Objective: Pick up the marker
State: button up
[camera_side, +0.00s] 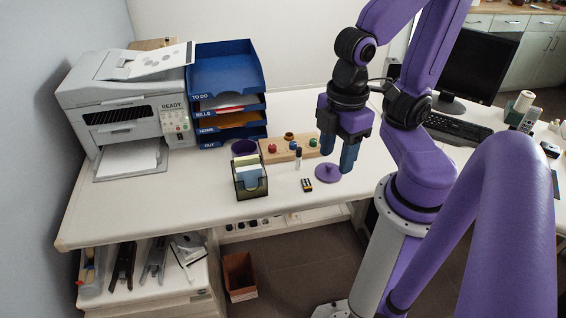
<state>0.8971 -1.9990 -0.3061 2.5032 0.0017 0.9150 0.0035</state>
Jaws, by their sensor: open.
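The marker (298,160) looks like a small upright cylinder, pale with a dark part, standing on the white desk in front of the wooden block. My gripper (338,169) has two blue fingers, points down and is open with nothing seen between them. It is to the right of the marker and apart from it, above or close to a round purple lid (324,177) with a knob. The height of the fingertips above the desk is hard to tell.
A wooden block (273,157) with coloured knobs stands behind the marker. A dark holder with paper (250,187) is left, near a purple cup (243,147). A small black-and-yellow item (307,185) lies in front. Blue trays (228,75) and a printer (125,100) stand farther left.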

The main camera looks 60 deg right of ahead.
jog(key=w+d+f, duration=0.1)
jog(key=w+f, duration=0.1)
jog(key=w, duration=0.6)
jog(key=n, duration=0.3)
send_over(299, 159)
jog(key=w+d, duration=0.1)
notch_tip(299, 159, down, 12)
notch_tip(299, 159, down, 12)
jog(key=shift+r, duration=0.2)
jog(key=shift+s+f, duration=0.2)
jog(key=shift+f, duration=2.4)
